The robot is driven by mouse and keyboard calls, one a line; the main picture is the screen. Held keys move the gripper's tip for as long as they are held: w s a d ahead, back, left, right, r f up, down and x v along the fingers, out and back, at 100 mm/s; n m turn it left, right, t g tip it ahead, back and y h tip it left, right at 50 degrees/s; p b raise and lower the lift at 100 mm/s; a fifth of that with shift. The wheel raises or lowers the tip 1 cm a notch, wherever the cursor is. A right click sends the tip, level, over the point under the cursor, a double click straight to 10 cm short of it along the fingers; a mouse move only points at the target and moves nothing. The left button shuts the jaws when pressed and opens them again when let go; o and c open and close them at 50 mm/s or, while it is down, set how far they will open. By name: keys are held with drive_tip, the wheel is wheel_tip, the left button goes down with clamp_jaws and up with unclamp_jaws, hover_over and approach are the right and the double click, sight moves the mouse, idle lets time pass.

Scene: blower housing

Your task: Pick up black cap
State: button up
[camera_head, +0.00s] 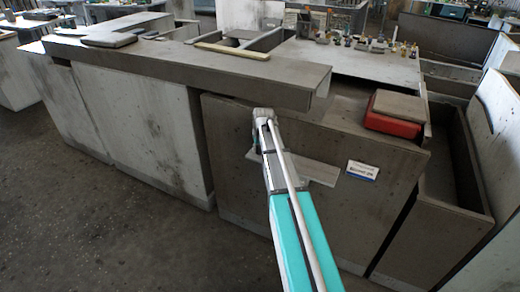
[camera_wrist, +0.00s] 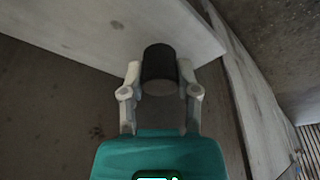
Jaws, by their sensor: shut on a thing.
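The black cap (camera_wrist: 160,62) is a dark, short cylinder in the wrist view. It sits between the two fingers of my gripper (camera_wrist: 160,82), which are closed against its sides. In the head view my gripper (camera_head: 264,116) is at the front of the grey counter, just below the edge of its raised ledge. The cap cannot be made out in the head view. Whether the cap touches any surface is not clear.
A grey counter ledge (camera_head: 200,66) runs across the front. A red box with a grey top (camera_head: 395,122) stands on the lower counter at right. Several small fittings (camera_head: 370,42) stand behind. Open floor (camera_head: 90,215) lies at left.

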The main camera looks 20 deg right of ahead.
drive_tip(key=shift+r, duration=0.1)
wheel_tip(320, 180, up, 2)
drive_tip(key=p, duration=0.2)
drive_tip(key=shift+r+p, duration=0.25)
drive_tip(key=shift+p, duration=0.15)
drive_tip(key=s+d+r+p, duration=0.3)
drive_tip(key=s+r+p, duration=0.7)
drive_tip(key=s, duration=0.3)
drive_tip(key=shift+s+d+r, duration=0.15)
drive_tip(key=shift+s, duration=0.2)
